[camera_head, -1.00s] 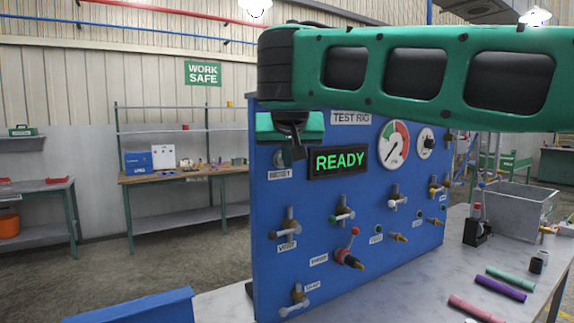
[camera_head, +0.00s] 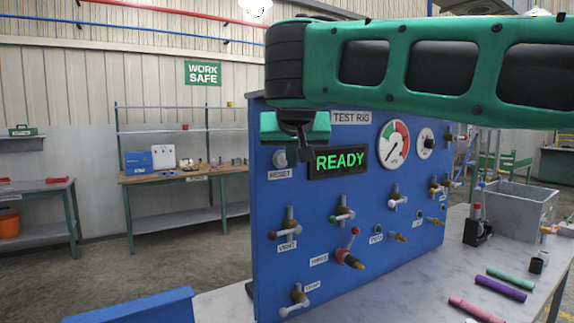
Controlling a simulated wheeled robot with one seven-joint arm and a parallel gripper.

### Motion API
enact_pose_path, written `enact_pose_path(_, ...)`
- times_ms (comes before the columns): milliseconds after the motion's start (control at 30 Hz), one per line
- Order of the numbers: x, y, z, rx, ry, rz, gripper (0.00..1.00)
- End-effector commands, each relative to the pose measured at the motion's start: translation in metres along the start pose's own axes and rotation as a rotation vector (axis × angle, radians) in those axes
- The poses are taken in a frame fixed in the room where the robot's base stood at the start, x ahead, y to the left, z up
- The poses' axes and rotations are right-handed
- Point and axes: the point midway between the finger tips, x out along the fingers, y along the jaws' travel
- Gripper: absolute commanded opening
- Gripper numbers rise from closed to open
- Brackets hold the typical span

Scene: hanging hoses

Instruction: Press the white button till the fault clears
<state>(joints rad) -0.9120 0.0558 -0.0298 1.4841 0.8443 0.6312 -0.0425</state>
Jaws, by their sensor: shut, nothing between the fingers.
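The blue test rig panel (camera_head: 330,265) stands on the bench. A pale round button (camera_head: 279,158) sits at its upper left, above the label RESET. The display (camera_head: 339,161) beside it reads READY in green. My gripper (camera_head: 304,156) hangs from my green arm, in front of the panel between the button and the display. Its fingers are shut and empty. It appears apart from the button, just to its right in the picture; its distance from the panel is hard to tell.
Valves with handles (camera_head: 341,214), a red-handled valve (camera_head: 349,256) and a dial gauge (camera_head: 393,145) stick out from the panel. A grey bin (camera_head: 520,208) and several coloured hose pieces (camera_head: 500,288) lie on the bench (camera_head: 420,290) at right. My arm covers the upper right.

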Motion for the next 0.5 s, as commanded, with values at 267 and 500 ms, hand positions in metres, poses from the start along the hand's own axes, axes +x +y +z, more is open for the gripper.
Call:
enact_pose_path(267, -0.011, 0.008, 0.007, 0.001, 0.0, 0.0, 0.0)
enact_pose_path(500, -0.025, 0.019, 0.018, 0.001, 0.0, 0.0, 0.0)
